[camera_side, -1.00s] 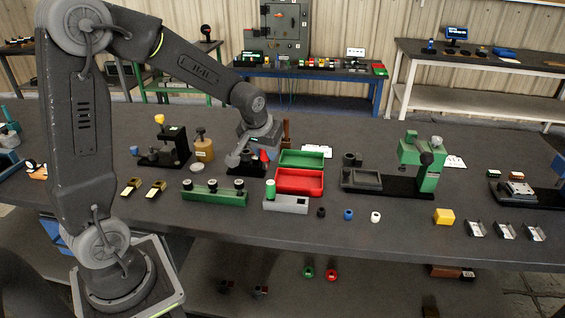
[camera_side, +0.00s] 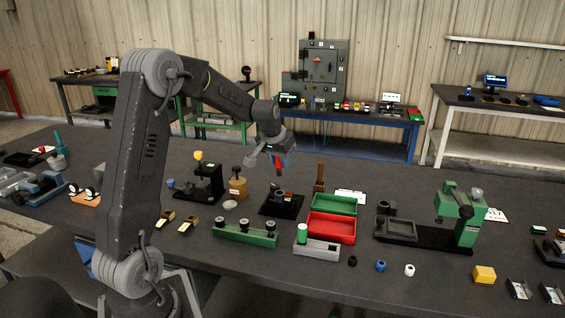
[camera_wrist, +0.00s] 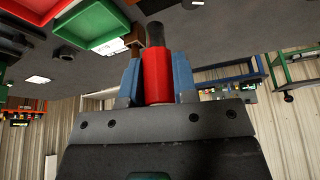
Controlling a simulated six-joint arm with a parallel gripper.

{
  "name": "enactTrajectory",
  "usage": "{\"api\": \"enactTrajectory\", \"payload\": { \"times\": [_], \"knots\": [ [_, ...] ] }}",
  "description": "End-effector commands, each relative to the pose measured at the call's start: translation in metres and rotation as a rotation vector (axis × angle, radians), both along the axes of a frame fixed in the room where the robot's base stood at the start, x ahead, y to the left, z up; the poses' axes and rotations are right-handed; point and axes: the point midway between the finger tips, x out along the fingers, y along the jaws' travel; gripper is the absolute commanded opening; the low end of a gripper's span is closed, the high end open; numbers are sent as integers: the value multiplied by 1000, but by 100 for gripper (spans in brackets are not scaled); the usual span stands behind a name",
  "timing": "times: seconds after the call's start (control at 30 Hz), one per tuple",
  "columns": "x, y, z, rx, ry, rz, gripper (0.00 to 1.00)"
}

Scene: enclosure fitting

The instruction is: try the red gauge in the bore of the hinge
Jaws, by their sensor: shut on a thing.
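My gripper (camera_side: 275,157) is shut on the red gauge (camera_side: 280,169) and holds it in the air above the bench. In the wrist view the red gauge (camera_wrist: 156,78) sits between two blue fingers, its dark narrow tip pointing away from the gripper. Below it in the side view is a black fixture (camera_side: 268,210) with a small dark part (camera_side: 281,196) on it; I cannot tell for sure whether this is the hinge, and no bore is readable. The gauge is clear of the fixture. A grey block (camera_side: 322,249) holds a green gauge (camera_side: 302,232) upright.
A green tray (camera_side: 335,205) and a red tray (camera_side: 331,228) lie right of the fixture, near a brown upright post (camera_side: 320,177). A black stand (camera_side: 209,182) and a brass weight (camera_side: 238,186) are left. A green press (camera_side: 460,214) stands at the right.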

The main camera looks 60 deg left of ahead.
Motion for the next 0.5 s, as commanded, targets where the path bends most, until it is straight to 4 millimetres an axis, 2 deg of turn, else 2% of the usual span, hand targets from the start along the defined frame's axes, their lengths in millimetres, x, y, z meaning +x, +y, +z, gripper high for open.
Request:
{"api": "enactTrajectory", "payload": {
  "times": [0.23, 0.5],
  "knots": [
    [0, -1, -7, 0, 1, -1, 1],
    [0, -1, -30, 0, 1, -1, 1]
  ]
}}
